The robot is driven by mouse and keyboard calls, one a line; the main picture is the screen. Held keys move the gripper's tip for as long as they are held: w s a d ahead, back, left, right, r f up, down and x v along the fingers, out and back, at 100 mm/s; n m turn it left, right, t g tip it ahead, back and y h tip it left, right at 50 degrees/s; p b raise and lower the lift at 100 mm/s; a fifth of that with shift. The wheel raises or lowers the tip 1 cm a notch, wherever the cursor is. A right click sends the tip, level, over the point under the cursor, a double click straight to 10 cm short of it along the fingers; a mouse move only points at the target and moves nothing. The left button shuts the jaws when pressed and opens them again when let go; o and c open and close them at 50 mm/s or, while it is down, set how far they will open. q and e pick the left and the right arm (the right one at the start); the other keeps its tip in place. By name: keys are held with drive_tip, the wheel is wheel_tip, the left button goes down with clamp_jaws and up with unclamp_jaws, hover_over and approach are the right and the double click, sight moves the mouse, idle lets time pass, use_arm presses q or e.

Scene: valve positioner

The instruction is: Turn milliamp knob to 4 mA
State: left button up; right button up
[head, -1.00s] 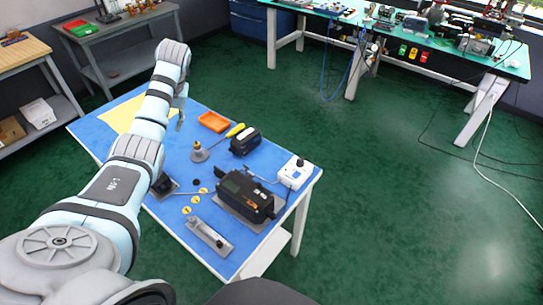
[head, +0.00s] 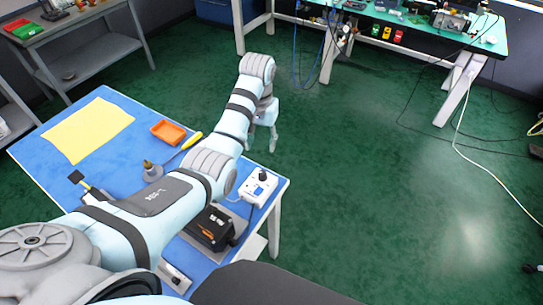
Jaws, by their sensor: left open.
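The white box (head: 251,191) with a black knob (head: 262,174) on its top stands near the right corner of the blue table. It looks like the milliamp source, but its scale is too small to read. My left gripper (head: 262,140) is open and empty, its fingers pointing down. In the picture it shows just above and beyond the white box, apart from the knob. The black positioner (head: 211,229) sits nearer to me, partly hidden behind my left arm. My right gripper is not in view.
The blue table (head: 120,161) holds a yellow sheet (head: 90,131), an orange tray (head: 167,132), a yellow-handled screwdriver (head: 191,140) and a small brass-topped fitting (head: 151,170). My left arm crosses above the table. Green floor (head: 370,200) lies clear to the right.

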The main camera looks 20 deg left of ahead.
use_arm(q)
drive_tip(key=w, duration=0.1)
drive_tip(key=b, duration=0.2)
hover_over(262, 173)
drive_tip(key=f, duration=0.8)
drive_tip(key=shift+s+d+f, duration=0.1)
drive_tip(key=shift+s+f, duration=0.3)
drive_tip(key=f, duration=0.2)
drive_tip(key=w+f+b, duration=0.1)
drive_tip(key=f, duration=0.2)
drive_tip(key=shift+w, duration=0.15)
drive_tip(key=shift+w+f, duration=0.1)
drive_tip(key=shift+f, duration=0.1)
drive_tip(key=shift+s+r, duration=0.25)
drive_tip(key=shift+s, duration=0.1)
drive_tip(key=shift+c, duration=0.3)
drive_tip(key=c, duration=0.3)
clamp_jaws()
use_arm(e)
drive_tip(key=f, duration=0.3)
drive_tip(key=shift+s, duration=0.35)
